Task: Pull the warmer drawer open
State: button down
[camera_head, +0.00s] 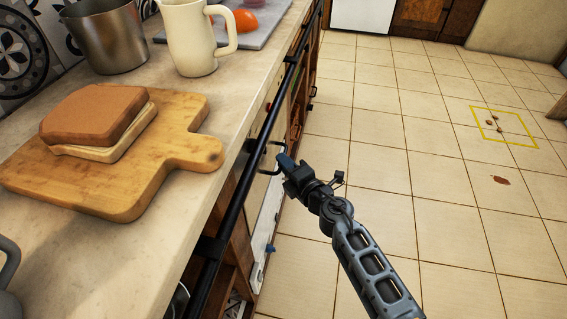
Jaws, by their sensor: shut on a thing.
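The warmer drawer seems to be the pale front (270,203) under the counter edge; it is seen at a steep angle. A dark bar handle (268,172) sticks out from the front. My gripper (283,162) is at this handle, with its fingers shut on it. The fingertips partly hide the handle. I cannot tell from this angle whether the drawer stands out from the cabinet.
A black rail (236,204) runs along the counter edge. On the counter are a cutting board (107,193) with bread (95,117), a cream pitcher (196,45) and a metal pot (110,38). The tiled floor (375,150) is open; a yellow square outline (520,146) and brown stain (501,180) lie at right.

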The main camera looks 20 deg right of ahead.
jog(key=s+d+p, duration=0.4)
jog(key=s+d, duration=0.8)
jog(key=d, duration=0.4)
jog(key=shift+s+d, duration=0.2)
jog(key=shift+d, duration=0.2)
jog(key=c, duration=1.2)
grip_release()
jog(key=shift+s+p, duration=0.1)
jog(key=shift+p, duration=0.2)
jog(key=s, duration=0.5)
jog(key=s+d+r, duration=0.1)
jog(key=s, duration=0.1)
jog(key=shift+s+p, duration=0.2)
jog(key=shift+p, duration=0.2)
jog(key=s+a+r+m+p, duration=0.3)
jog(key=s+a+r+m, duration=0.2)
jog(key=s+r+m, duration=0.2)
jog(key=s+a+r+m+g+h+p, duration=0.1)
jog(key=s+a+r+m+p, duration=0.2)
jog(key=s+r, duration=0.9)
jog(key=s+a+r+m+h+p, duration=0.1)
jog(key=s+a+r+m+p, duration=0.2)
jog(key=s+a+r+m, duration=0.6)
jog(key=shift+s+a+r+m+p, duration=0.1)
jog(key=shift+r+m+p, duration=0.1)
jog(key=shift+r+m, duration=0.55)
jog(key=shift+s+a+r+m+p, duration=0.1)
jog(key=shift+r+m+p, duration=0.2)
jog(key=shift+r, duration=0.85)
